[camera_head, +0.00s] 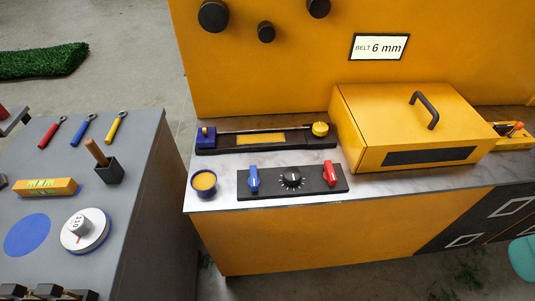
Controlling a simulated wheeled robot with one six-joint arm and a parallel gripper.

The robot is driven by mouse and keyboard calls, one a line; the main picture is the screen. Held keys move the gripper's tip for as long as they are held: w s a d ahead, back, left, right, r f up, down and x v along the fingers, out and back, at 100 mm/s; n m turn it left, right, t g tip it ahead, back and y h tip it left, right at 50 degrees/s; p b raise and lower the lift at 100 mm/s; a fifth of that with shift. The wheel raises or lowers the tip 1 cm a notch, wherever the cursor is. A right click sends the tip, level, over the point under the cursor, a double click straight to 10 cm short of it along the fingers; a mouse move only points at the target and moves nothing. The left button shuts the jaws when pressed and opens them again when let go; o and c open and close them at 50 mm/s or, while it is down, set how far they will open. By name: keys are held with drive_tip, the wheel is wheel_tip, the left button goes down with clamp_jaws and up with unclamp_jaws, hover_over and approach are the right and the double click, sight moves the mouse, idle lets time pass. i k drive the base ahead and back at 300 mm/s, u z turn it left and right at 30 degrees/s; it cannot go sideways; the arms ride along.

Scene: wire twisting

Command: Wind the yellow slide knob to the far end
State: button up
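The yellow knob (320,129) is round and sits at the right end of a long black slide unit (266,151) on the marble counter. A yellow strip (260,137) lies in the middle, below the rod. Small markings on the unit are too small to read. My gripper is not in view, and nothing touches the knob.
A yellow lidded box (410,125) stands close right of the knob. In front are a black panel (293,183) with blue and red switches and a dial, and a blue cup (203,183). A grey bench (130,210) with tools stands left, across a gap.

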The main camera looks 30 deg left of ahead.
sight(319, 128)
drive_tip(key=k, duration=0.6)
drive_tip(key=u, duration=1)
drive_tip(key=i, duration=1)
drive_tip(key=u, duration=0.05)
drive_tip(key=k, duration=0.5)
drive_tip(key=z, duration=0.5)
drive_tip(key=i, duration=0.45)
drive_tip(key=u, duration=0.2)
drive_tip(key=k, duration=0.5)
drive_tip(key=z, duration=0.35)
drive_tip(key=i, duration=0.85)
